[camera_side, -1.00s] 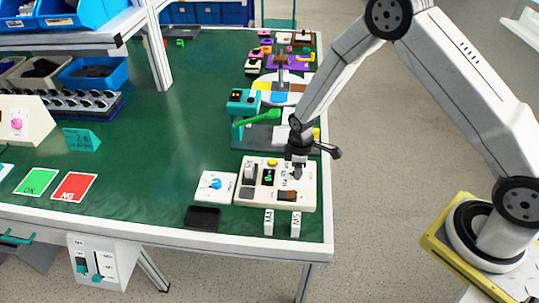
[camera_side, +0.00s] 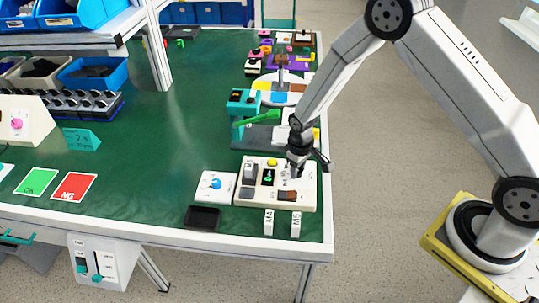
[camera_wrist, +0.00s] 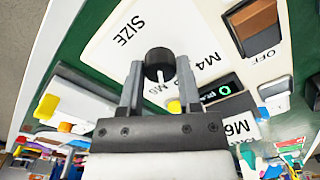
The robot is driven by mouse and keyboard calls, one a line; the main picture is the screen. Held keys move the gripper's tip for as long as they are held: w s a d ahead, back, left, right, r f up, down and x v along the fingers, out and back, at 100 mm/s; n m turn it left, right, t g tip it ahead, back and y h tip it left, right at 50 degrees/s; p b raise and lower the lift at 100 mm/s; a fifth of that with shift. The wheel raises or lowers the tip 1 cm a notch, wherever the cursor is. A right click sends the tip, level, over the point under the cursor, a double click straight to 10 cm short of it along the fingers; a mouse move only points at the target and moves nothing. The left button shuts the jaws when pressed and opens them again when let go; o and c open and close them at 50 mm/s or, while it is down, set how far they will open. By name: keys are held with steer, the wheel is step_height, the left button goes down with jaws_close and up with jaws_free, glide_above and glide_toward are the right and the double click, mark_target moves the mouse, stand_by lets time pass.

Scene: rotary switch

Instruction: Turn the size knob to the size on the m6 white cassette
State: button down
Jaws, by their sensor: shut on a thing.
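The size knob (camera_wrist: 160,65) is black with a white pointer line, on the cream panel (camera_wrist: 100,50) beside the word SIZE. My gripper (camera_wrist: 160,78) is shut on it, one finger on each side. In the wrist view the pointer runs down, toward my gripper's body, beside a small label that is hard to read; M4 is printed to the right. The white cassette marked M6 (camera_wrist: 238,130) shows at the lower right, next to a small dark display. In the side view my gripper (camera_side: 296,173) is over the right part of the panel and hides the knob.
White cassettes marked M4 (camera_side: 269,222) and M5 (camera_side: 295,224) are at the table's front edge. A brown rocker switch (camera_side: 289,195) is on the panel's front part. A white box with a blue knob (camera_side: 216,185) and a black tray (camera_side: 203,218) lie to the left.

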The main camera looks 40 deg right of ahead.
steer(key=shift+m, duration=1.1)
steer(key=shift+c, duration=1.4)
jaws_free()
steer(key=shift+r, duration=0.15)
steer(key=shift+r, duration=3.75)
steer(key=shift+r, duration=0.1)
